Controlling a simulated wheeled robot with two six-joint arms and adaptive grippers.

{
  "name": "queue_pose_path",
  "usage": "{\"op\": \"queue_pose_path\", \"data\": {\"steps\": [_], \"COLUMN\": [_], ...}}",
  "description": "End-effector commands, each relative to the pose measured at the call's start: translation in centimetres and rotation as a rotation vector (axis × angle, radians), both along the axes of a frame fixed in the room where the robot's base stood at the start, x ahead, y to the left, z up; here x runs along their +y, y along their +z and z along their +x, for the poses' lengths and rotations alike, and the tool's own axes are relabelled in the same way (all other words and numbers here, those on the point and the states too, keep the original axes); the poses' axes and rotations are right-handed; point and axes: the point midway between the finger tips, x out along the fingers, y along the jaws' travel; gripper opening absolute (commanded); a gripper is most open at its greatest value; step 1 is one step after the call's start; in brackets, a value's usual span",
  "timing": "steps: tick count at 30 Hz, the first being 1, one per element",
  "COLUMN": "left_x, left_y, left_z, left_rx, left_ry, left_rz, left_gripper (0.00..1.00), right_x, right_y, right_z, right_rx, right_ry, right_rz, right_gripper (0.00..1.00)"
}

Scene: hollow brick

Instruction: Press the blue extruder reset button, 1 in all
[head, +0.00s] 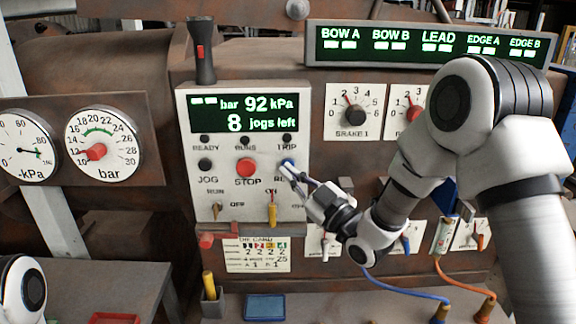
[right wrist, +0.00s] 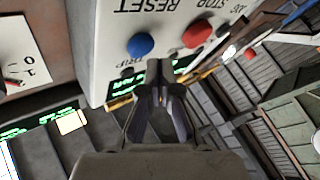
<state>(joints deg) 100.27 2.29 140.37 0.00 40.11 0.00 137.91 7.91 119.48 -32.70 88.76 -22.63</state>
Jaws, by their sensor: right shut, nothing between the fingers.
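The blue reset button (head: 288,162) is at the right of the pale control panel (head: 200,185), to the right of the red STOP button (head: 247,168). My right gripper (head: 290,172) is shut and empty, with its tips at the blue button's lower edge in the head view. In the right wrist view the blue button (right wrist: 140,45) stands just up and left of the shut fingertips (right wrist: 163,68), beside the upside-down RESET label. I cannot tell whether the tips touch it. My left gripper is out of view.
The panel's display (head: 243,115) reads 92 kPa and 8 jogs left. A black JOG button (head: 205,164) sits left of STOP. Blue and orange cables (head: 405,291) hang at the lower right.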

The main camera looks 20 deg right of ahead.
Motion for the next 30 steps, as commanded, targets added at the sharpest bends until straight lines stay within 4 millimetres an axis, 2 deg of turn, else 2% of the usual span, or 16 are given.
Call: {"op": "queue_pose_path", "data": {"steps": [30], "left_x": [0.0], "left_y": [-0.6], "left_z": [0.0], "left_rx": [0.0], "left_ry": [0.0], "left_rz": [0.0], "left_gripper": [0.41], "right_x": [-0.4], "right_y": [0.0], "right_z": [1.2], "right_rx": [0.0], "right_ry": [0.0], "right_rz": [0.0], "right_gripper": [0.0]}}
